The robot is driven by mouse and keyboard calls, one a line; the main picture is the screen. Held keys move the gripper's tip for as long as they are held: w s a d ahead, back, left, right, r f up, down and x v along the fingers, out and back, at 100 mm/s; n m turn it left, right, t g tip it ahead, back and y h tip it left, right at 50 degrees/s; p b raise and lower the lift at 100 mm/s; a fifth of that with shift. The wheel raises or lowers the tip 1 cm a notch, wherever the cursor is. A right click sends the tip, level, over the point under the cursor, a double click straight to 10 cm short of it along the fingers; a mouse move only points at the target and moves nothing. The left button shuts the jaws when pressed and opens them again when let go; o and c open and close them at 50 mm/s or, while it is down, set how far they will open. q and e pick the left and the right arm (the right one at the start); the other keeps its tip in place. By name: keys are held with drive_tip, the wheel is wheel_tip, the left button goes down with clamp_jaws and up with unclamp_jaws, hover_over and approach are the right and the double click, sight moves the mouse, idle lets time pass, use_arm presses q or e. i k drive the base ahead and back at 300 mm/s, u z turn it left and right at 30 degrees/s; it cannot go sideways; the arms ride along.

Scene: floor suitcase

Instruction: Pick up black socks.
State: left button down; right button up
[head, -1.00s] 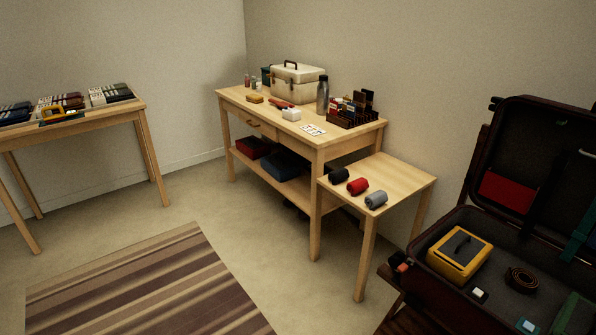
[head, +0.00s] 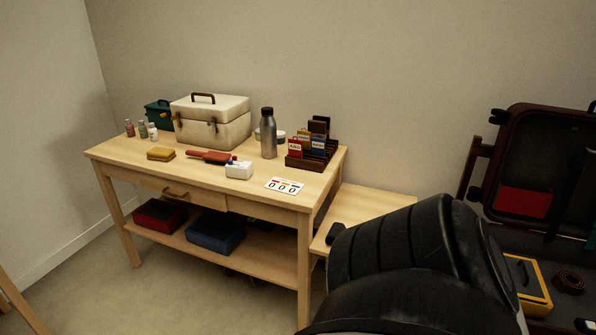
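The black socks (head: 335,231) are a dark roll near the left edge of the small side table (head: 372,204).
The wooden workbench (head: 215,182) carries a cream toolbox (head: 210,125), a metal bottle (head: 268,135), a card rack (head: 312,150) and a number card (head: 284,186). An open suitcase (head: 515,150) stands at the right.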

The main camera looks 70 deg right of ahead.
sight(336, 228)
drive_tip(key=z, duration=0.8)
drive_tip(key=i, duration=1.15)
drive_tip(key=z, duration=1.6)
drive_tip(key=i, duration=0.8)
drive_tip(key=z, duration=0.15)
